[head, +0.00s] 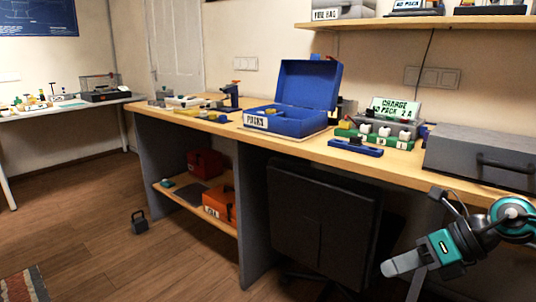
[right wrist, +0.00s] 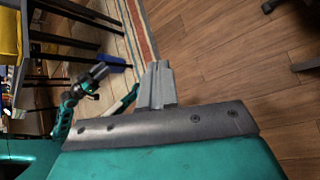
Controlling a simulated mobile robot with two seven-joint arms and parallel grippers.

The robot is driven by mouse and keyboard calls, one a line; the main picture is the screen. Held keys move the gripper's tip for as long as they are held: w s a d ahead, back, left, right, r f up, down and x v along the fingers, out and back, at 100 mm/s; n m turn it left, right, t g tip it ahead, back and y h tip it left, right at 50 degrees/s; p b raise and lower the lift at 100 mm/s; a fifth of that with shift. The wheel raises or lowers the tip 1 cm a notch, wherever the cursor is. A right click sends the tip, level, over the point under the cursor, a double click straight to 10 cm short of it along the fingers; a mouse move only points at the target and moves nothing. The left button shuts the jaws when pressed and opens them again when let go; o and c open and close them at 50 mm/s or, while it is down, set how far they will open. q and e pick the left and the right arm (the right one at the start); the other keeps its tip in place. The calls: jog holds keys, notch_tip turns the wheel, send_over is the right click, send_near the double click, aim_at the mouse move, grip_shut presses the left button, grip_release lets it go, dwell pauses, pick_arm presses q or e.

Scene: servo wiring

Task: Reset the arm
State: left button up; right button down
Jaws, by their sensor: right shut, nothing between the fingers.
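My right gripper (head: 408,277) is at the lower right of the head view, in front of the workbench and below its top. It is shut and empty. In the right wrist view its grey fingers (right wrist: 156,85) are together, with the wooden floor behind them. My left gripper does not show in the head view. A teal and dark arm (right wrist: 72,105), probably my left, shows at the left of the right wrist view. A blue thing lies near its end, and I cannot tell whether it is held.
The workbench (head: 350,155) holds an open blue case (head: 285,122), a green rack (head: 376,138), a blue tray (head: 355,147) and a grey toolbox (head: 480,158). A dark chair (head: 320,225) stands below. The floor at left is mostly clear, with a kettlebell (head: 139,222).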

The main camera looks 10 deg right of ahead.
jog(key=s+a+f+m+t+h, duration=0.35)
jog(key=a+f+m, duration=0.55)
jog(key=m, duration=0.9)
jog(key=s+a+f+m+t+h, duration=0.2)
jog(key=s+a+f+m, duration=0.3)
jog(key=a+f+m, duration=0.9)
pick_arm(q)
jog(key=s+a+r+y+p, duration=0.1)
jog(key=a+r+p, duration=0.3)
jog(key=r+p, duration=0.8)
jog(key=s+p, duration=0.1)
jog(key=p, duration=0.6)
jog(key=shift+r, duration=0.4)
pick_arm(e)
jog(key=s+d+r+m, duration=0.1)
jog(key=d+r+m, duration=0.1)
jog(key=d+r, duration=0.2)
jog(key=s+d+r+m, duration=0.1)
jog(key=d+r, duration=0.4)
jog(key=r, duration=0.6)
jog(key=shift+d+m+h, duration=0.2)
jog(key=shift+m+h, duration=0.15)
jog(key=shift+m, duration=0.55)
jog(key=shift+s, duration=0.1)
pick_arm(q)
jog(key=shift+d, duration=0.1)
pick_arm(e)
jog(key=c, duration=1.8)
grip_release()
